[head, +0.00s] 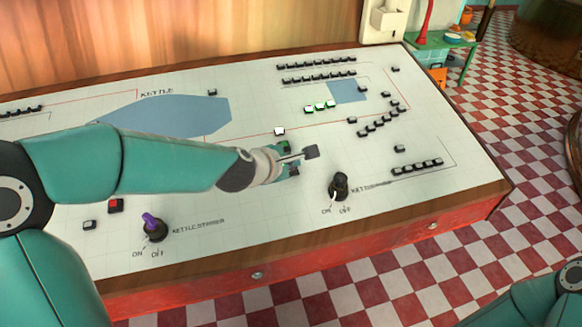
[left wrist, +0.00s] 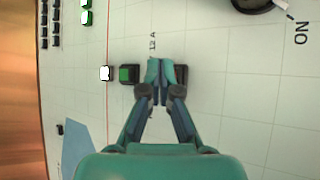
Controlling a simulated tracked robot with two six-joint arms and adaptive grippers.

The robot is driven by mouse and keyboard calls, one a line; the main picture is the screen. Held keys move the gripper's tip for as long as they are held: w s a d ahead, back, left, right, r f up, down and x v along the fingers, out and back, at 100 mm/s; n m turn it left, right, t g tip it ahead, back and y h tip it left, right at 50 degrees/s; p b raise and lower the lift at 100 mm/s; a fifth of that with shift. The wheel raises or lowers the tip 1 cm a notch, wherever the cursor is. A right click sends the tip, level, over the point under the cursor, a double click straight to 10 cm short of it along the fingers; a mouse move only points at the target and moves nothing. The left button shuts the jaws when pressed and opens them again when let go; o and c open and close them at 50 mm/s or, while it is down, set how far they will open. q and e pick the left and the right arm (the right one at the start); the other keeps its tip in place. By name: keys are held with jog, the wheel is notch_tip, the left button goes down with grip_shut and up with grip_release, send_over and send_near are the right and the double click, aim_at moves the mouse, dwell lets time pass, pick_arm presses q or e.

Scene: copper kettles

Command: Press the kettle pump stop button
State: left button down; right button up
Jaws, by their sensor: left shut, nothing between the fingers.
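My left gripper (head: 289,164) is shut and empty, low over the middle of the control panel (head: 255,215). In the left wrist view its closed fingertips (left wrist: 167,65) lie between a green button (left wrist: 128,74) and a dark button (left wrist: 183,75), which they partly cover. The dark button's colour is hard to tell, and I cannot tell whether the tips touch it. The green button also shows in the head view (head: 285,146), with a white button (head: 279,131) beyond it. No readable label marks a pump stop button. My right gripper is out of view.
A dark rotary switch (head: 339,186) stands right of the gripper and a purple-handled switch (head: 153,225) at the front left. A red button (head: 116,205) is near the left edge. Rows of small black buttons (head: 318,78) line the back. Checkered floor (head: 440,275) surrounds the panel.

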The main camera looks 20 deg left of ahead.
pick_arm(q)
jog(key=shift+f+b, duration=0.4)
jog(key=shift+b, duration=0.05)
dwell(0.3)
jog(key=shift+r, duration=0.1)
jog(key=shift+r+p, duration=0.75)
jog(key=shift+p, duration=0.1)
jog(key=r+p, duration=0.3)
jog(key=s+r+p, duration=0.1)
jog(key=r, duration=0.1)
jog(key=shift+d+p, duration=0.35)
jog(key=shift+f, duration=0.1)
dwell(0.5)
